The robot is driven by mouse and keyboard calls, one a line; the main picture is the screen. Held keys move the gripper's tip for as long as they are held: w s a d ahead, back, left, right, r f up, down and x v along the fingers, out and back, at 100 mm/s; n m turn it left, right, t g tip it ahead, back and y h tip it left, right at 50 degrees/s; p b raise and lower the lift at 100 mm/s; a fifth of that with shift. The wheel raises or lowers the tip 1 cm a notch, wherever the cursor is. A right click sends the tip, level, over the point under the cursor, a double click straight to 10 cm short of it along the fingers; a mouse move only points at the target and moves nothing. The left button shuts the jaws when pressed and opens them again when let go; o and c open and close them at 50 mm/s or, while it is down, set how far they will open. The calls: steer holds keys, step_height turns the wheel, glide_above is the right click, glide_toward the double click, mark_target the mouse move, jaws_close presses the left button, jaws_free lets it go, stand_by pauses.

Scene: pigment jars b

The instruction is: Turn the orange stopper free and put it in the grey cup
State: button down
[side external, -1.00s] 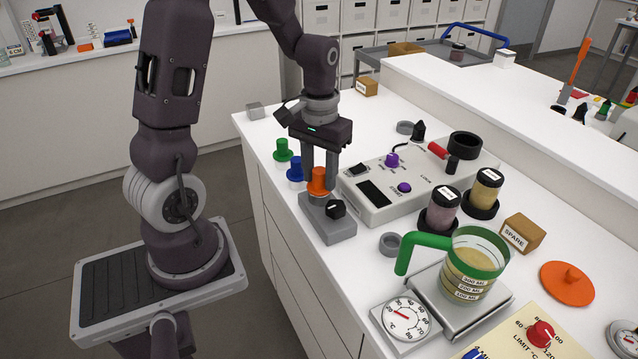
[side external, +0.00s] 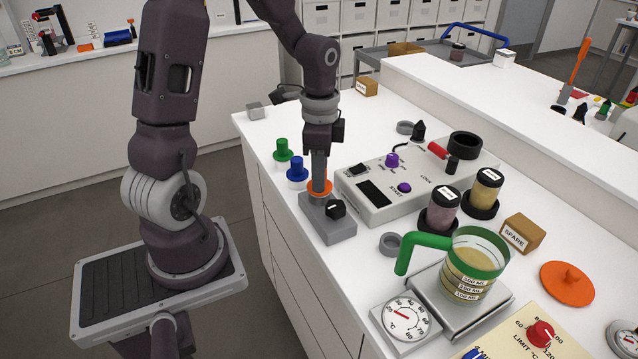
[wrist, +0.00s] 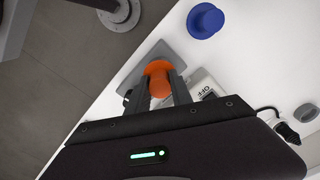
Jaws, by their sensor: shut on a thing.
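The orange stopper (side external: 329,188) sits upright on a grey block (side external: 328,229) near the bench's left edge. My gripper (side external: 319,180) points down with its fingers shut on the stopper's knob. The fingers hide most of the knob in the side view, and the wide flange shows below them. In the wrist view the stopper (wrist: 158,70) shows between the two fingers. I cannot tell whether it is loose in the block. Two small grey round pieces lie on the bench, one in front of the console (side external: 391,243) and one behind it (side external: 405,127); I cannot tell which is the cup.
A black knob (side external: 336,209) sticks up on the block beside the stopper. Blue (side external: 297,169) and green (side external: 283,150) stoppers stand behind. To the right are a console (side external: 420,190), two jars, and a green-handled jug (side external: 472,262) on a scale.

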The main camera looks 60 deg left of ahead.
steer(key=n, duration=0.3)
steer(key=c, duration=1.1)
jaws_free()
steer(key=shift+n, duration=0.3)
steer(key=shift+o, duration=0.2)
step_height(320, 180, up, 7)
steer(key=shift+r, duration=0.1)
